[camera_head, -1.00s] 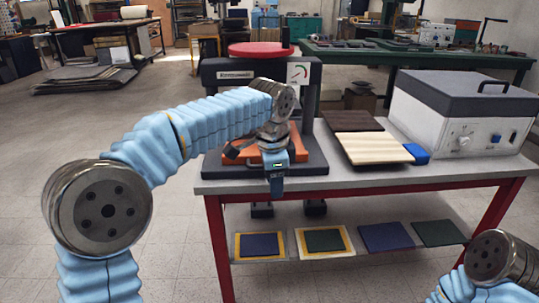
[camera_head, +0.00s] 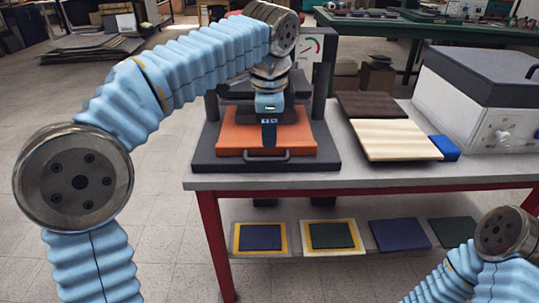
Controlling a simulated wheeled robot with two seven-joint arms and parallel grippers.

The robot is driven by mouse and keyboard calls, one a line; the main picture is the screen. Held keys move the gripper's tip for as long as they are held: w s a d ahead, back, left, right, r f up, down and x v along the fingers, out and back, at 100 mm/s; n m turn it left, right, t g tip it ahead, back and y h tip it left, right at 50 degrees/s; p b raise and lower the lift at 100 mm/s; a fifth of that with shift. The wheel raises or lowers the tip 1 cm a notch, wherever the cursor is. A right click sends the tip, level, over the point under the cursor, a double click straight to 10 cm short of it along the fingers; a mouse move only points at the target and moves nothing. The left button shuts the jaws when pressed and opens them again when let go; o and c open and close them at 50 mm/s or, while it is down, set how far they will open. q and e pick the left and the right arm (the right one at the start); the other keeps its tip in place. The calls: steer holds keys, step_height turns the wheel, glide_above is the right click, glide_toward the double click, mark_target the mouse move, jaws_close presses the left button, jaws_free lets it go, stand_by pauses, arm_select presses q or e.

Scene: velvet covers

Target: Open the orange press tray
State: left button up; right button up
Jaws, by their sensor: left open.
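The orange press tray (camera_head: 236,139) lies flat in the dark base (camera_head: 205,152) of the press on the table. A grey bar handle (camera_head: 284,154) runs along its front edge. My left arm reaches in from the left. My left arm hides part of the upper press. My right arm shows at the lower right, its gripper out of view.
Right of the press lie a dark board, a pale striped board (camera_head: 394,140) and a blue block (camera_head: 444,148). A white machine with a dark lid (camera_head: 466,105) stands at the right. The lower shelf holds several flat panels. The table's front edge is clear.

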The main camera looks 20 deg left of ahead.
mark_target(269, 159)
arm_select(q)
steer(key=f, duration=0.2)
steer(key=w+f, duration=0.1)
steer(key=f, duration=0.2)
steer(key=f+b, duration=0.1)
steer(key=f, duration=0.1)
steer(key=shift+w+a+f, duration=0.2)
steer(key=shift+f, duration=0.05)
jaws_close()
